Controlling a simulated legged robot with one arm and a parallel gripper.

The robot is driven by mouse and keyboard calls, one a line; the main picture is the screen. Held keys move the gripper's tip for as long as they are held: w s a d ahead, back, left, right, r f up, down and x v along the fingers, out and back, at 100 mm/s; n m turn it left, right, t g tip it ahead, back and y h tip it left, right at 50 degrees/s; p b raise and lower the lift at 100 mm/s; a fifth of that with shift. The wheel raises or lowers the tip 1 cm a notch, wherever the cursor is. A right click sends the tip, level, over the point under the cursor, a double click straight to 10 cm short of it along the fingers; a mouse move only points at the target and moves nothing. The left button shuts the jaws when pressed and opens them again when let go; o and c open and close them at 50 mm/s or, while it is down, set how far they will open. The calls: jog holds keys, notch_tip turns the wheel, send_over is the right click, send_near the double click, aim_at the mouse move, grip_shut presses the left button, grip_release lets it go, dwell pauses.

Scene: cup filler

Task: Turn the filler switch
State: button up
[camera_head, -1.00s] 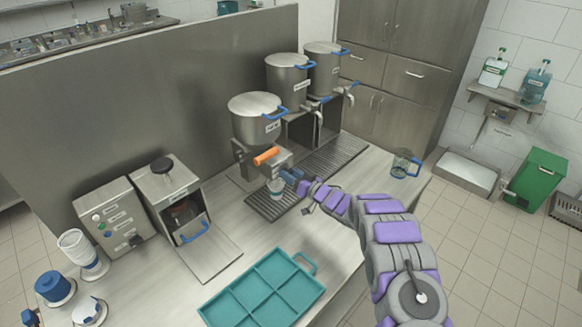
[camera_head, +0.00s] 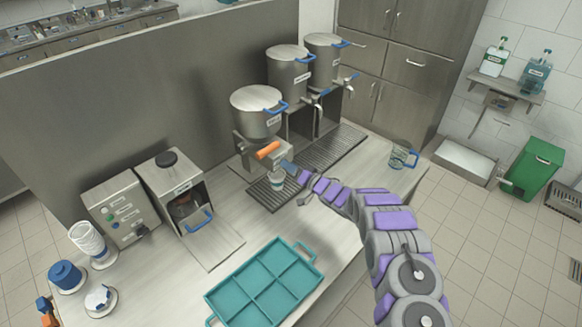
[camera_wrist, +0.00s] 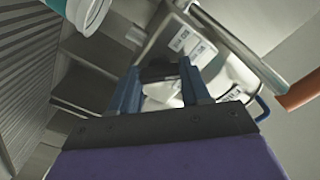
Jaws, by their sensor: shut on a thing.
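The filler is a steel pot (camera_head: 257,118) with a blue handle and an orange lever (camera_head: 267,150) low on its front. The lever also shows at the right edge of the wrist view (camera_wrist: 300,93). My gripper (camera_head: 287,166) is at the filler's front, just right of the lever and above a paper cup (camera_head: 277,178). In the wrist view my blue fingers (camera_wrist: 160,76) are closed on a small dark part of the filler, apparently its switch. The fingers hide much of it. The cup's edge shows at upper left in the wrist view (camera_wrist: 85,12).
The cup stands on a ribbed drip tray (camera_head: 268,194). Two more pots stand behind to the right. A teal divided tray (camera_head: 210,298) lies in front, and a glass jug (camera_head: 401,158) stands at the right. A tall partition (camera_head: 140,95) closes off the back.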

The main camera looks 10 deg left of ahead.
jog(key=shift+w+d, duration=0.1)
jog(key=o, duration=1.1)
jog(key=shift+w, duration=0.1)
jog(key=shift+c, duration=0.2)
jog(key=v, duration=1.7)
jog(key=shift+s, duration=0.25)
jog(key=shift+d+f, duration=0.1)
